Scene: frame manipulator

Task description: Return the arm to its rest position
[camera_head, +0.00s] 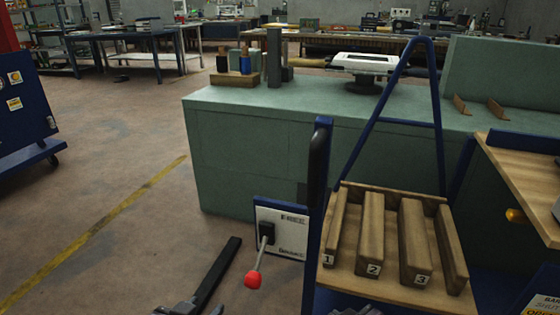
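My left gripper (192,307) shows only in part at the bottom edge, left of the lever with the red knob (253,280). It appears apart from the lever; most of it is cut off, so its opening is unclear. A grey piece at the bottom edge (358,311), below the wooden slotted rack, may be part of my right arm or gripper; its fingers cannot be made out.
The blue-framed cart (438,95) carries a wooden rack (371,236) with numbered slots. A green workbench (240,145) stands behind it. A wooden shelf (525,178) is at right. A dark bar (218,268) lies low beside the lever. Open floor (100,170) lies at left.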

